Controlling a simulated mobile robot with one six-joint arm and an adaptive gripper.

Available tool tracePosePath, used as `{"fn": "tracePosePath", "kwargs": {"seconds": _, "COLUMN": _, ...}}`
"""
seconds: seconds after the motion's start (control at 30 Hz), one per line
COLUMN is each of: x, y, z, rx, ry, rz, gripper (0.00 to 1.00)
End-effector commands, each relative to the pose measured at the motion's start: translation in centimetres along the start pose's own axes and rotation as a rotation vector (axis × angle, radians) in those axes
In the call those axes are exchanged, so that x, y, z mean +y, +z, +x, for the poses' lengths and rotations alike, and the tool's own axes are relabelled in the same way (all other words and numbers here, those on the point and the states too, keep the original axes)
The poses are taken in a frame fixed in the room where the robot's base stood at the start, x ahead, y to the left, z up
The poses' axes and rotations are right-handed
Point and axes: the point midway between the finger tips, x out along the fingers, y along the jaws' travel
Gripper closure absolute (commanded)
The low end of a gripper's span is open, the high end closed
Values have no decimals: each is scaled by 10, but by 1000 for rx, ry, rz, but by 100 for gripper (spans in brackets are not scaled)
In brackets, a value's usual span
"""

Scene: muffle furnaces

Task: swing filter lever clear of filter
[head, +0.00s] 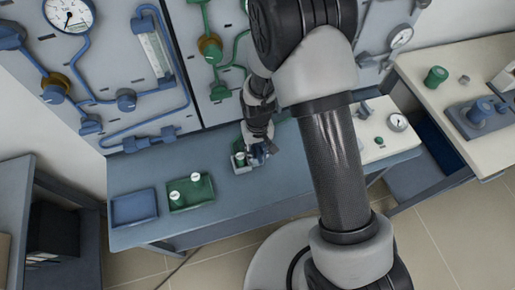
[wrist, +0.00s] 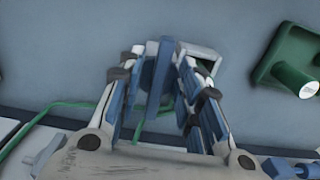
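My gripper (head: 262,152) is low over the workbench, beside a small grey holder (head: 241,171) with a green, white-topped filter (head: 239,158). In the wrist view, my gripper (wrist: 157,72) has its two fingers apart. An upright blue lever-like plate (wrist: 163,70) stands between them, closer to the right finger; I cannot tell whether it touches. The pale rim of the holder (wrist: 207,52) shows just behind the right finger, with a bit of green inside. The right finger hides most of the filter there.
A green tray (head: 174,206) with two white-topped cylinders and a blue tray (head: 134,208) stand left on the bench. The green tray also shows in the wrist view (wrist: 268,70). Piped panels with gauges (head: 69,14) rise behind. Bench between the holder and green tray is clear.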

Motion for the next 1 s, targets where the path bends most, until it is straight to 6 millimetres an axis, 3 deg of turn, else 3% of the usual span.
{"fn": "tracePosePath", "kwargs": {"seconds": 0.27, "x": 0, "y": -2, "z": -16, "rx": 5, "ry": 0, "rz": -1, "gripper": 68}}
{"fn": "tracePosePath", "kwargs": {"seconds": 0.7, "x": 0, "y": -1, "z": -102, "rx": 4, "ry": 0, "rz": 0, "gripper": 68}}
{"fn": "tracePosePath", "kwargs": {"seconds": 1.0, "x": 0, "y": 0, "z": -120, "rx": 0, "ry": 0, "rz": 0, "gripper": 68}}
